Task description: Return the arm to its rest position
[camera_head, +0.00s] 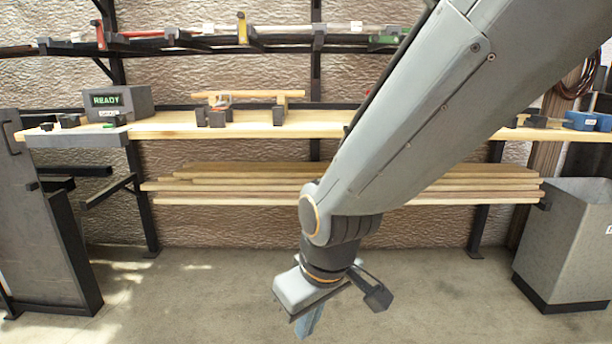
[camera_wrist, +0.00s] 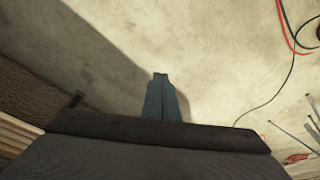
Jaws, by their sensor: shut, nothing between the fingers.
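My gripper (camera_head: 306,325) hangs below my arm in the head view, low in front of the workbench and above the concrete floor. Its fingers point down and are shut with nothing between them. In the wrist view the closed fingers (camera_wrist: 160,82) stand out over bare floor. My arm crosses the head view from the upper right and hides part of the bench and shelf.
The workbench (camera_head: 170,128) carries a display box (camera_head: 118,103) reading READY and a wooden lath (camera_head: 250,95) on dark blocks. Stacked laths (camera_head: 230,188) lie below. Cables (camera_wrist: 280,85) lie on the floor.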

